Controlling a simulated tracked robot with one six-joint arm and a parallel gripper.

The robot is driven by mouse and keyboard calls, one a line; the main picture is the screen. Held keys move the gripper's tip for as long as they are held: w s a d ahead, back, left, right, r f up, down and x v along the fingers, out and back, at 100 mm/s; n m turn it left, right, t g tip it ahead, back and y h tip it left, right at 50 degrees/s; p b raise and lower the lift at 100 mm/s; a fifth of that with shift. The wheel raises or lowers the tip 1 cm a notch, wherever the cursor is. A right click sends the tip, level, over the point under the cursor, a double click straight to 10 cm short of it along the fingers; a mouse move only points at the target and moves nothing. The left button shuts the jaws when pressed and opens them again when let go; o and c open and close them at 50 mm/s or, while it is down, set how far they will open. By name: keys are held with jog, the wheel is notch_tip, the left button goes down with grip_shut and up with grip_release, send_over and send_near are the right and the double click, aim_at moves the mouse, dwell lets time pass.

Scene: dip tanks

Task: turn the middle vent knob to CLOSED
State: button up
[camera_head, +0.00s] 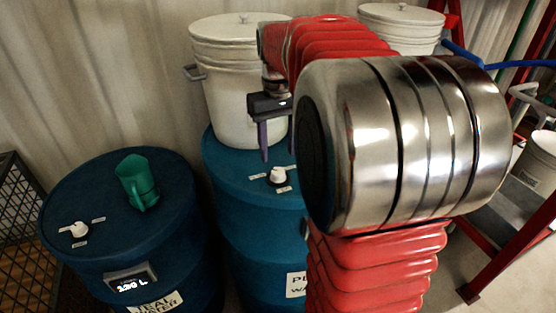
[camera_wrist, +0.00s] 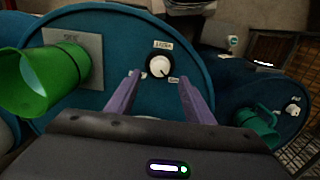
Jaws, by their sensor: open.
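The middle vent knob (camera_head: 278,175) is a white dial on top of the middle blue drum (camera_head: 225,170). In the wrist view the knob (camera_wrist: 159,66) lies just beyond my fingertips, roughly centred between them. Small white labels stand around it; I cannot read them or tell clearly which one the knob points to. My gripper (camera_head: 276,158) is open and empty, its purple fingers pointing down above the drum top. The fingers also show in the wrist view (camera_wrist: 160,76), apart from each other, one on each side of the knob. I cannot tell whether they touch it.
A green jug (camera_wrist: 45,82) stands left of the knob in the wrist view. A white lidded bucket (camera_head: 222,85) stands close behind my gripper. The left drum (camera_head: 180,205) carries another white knob (camera_head: 77,229) and a green jug (camera_head: 136,181). My arm hides the area to the right.

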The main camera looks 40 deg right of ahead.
notch_tip(320, 180, up, 7)
dwell(0.3)
jog(key=shift+w, duration=0.1)
dwell(0.4)
jog(key=s+a+f+t, duration=0.2)
jog(key=a+f, duration=0.2)
jog(key=f, duration=0.2)
jog(key=s+a+f+n+t, duration=0.2)
jog(key=s+a+f+t, duration=0.1)
jog(key=s+a, duration=0.9)
jog(key=a, duration=0.5)
jog(key=shift+s+f+n+t, duration=0.15)
jog(key=shift+f+n+t, duration=0.15)
jog(key=shift+f+n, duration=0.1)
dwell(0.6)
